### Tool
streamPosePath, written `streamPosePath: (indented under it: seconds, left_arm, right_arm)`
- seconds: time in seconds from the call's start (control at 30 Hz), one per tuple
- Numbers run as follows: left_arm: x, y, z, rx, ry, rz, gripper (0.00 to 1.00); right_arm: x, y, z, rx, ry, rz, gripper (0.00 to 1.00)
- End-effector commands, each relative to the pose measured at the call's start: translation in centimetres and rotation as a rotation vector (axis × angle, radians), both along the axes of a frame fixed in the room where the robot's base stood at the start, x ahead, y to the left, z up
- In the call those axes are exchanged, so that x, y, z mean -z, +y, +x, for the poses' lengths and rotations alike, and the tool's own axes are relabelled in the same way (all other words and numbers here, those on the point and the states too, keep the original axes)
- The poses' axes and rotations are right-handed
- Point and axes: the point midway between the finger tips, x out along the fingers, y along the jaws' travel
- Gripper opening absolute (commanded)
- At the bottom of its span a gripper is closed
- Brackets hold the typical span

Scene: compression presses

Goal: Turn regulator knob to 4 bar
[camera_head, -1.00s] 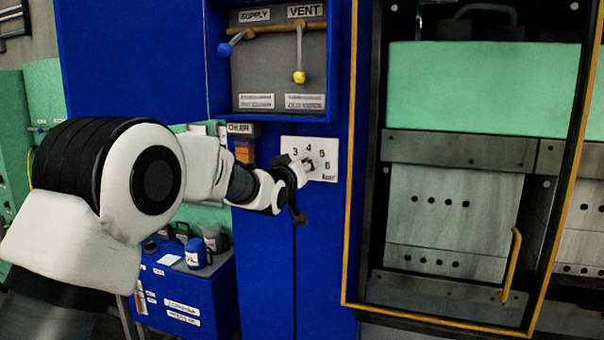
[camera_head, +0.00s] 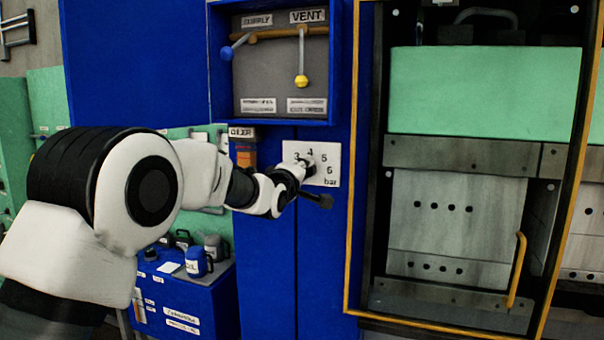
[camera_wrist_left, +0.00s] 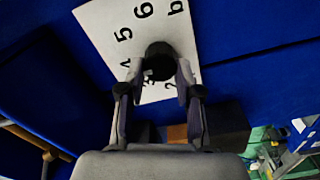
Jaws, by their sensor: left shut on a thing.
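In the left wrist view, the round black knob (camera_wrist_left: 158,58) sits between the two fingertips of my left gripper (camera_wrist_left: 158,74). The gripper is shut on the knob. The plate (camera_wrist_left: 105,22) appears tilted there, with some numbers partly hidden by the fingers. I cannot tell where the knob points. My right gripper is out of view.
Above the dial is a recessed box with a blue-tipped SUPPLY lever (camera_head: 227,52) and a yellow-tipped VENT lever (camera_head: 301,70). A yellow-edged press frame (camera_head: 352,200) stands to the right. A blue cart (camera_head: 190,300) with containers is below my left arm.

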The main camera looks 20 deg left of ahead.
Motion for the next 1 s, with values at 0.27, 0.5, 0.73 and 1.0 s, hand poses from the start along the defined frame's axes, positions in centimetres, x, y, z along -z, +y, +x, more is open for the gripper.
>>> streamPosePath:
  seconds: [0.27, 0.5, 0.73, 1.0]
  left_arm:
    - [0.46, -0.07, 0.02, 0.001, 0.012, -0.085, 0.0]
    - [0.46, -0.07, 0.02, 0.001, 0.012, -0.099, 0.0]
    - [0.44, -0.08, 0.02, 0.0, 0.011, -0.098, 0.0]
    - [0.22, -0.05, 0.01, 0.001, 0.007, -0.099, 0.59]
  right_arm:
    - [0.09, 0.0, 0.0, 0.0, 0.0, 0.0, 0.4]
    - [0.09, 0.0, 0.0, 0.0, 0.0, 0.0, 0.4]
    - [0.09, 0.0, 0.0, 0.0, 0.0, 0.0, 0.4]
    - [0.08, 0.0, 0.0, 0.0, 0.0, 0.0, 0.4]
